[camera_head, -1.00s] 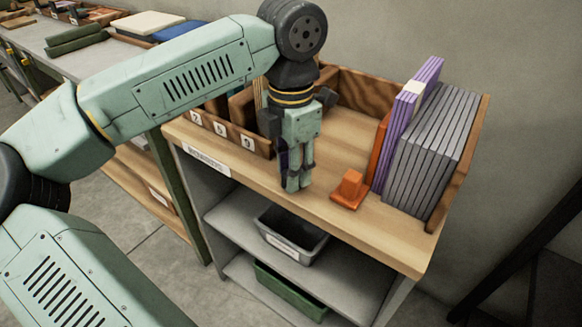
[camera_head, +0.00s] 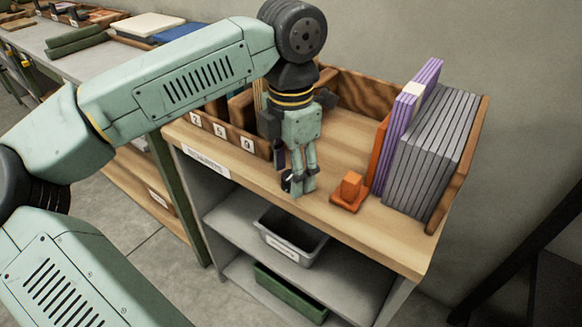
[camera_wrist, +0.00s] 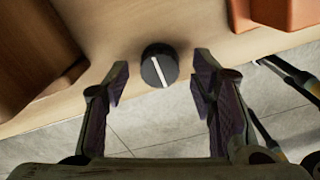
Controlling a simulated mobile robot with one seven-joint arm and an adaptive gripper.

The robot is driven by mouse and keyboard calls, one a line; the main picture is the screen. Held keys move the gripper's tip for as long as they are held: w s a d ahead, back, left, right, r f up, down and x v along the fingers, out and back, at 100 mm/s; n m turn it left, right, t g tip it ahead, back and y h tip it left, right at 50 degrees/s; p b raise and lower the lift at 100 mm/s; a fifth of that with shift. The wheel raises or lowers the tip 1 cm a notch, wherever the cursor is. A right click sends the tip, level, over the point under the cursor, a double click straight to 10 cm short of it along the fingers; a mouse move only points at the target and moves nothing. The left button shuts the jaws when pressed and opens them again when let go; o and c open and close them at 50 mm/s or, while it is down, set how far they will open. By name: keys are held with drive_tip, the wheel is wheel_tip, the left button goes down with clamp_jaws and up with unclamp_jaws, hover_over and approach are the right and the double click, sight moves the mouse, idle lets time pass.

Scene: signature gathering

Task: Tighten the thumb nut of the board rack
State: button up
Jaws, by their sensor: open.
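The thumb nut (camera_wrist: 160,66), a round black knob with a white line across its top, stands at the front edge of the wooden top in the wrist view. My gripper (camera_wrist: 161,88) is open, with one finger on each side of the nut's near side and a gap to both. The fingers do not touch it. In the head view my gripper (camera_head: 298,187) points down at the front edge of the wooden top, left of the orange block. A small black part (camera_head: 287,183) shows beside its fingertips, probably the nut.
An orange block on a base (camera_head: 350,190) stands right of my gripper. Upright purple boards (camera_head: 410,115) and grey boards (camera_head: 432,150) fill the right end of the wooden top (camera_head: 375,238). A numbered wooden box (camera_head: 235,140) stands on the left. Grey floor lies beyond the edge.

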drive_tip(key=shift+r, duration=0.1)
wheel_tip(320, 180, up, 12)
idle(0.4)
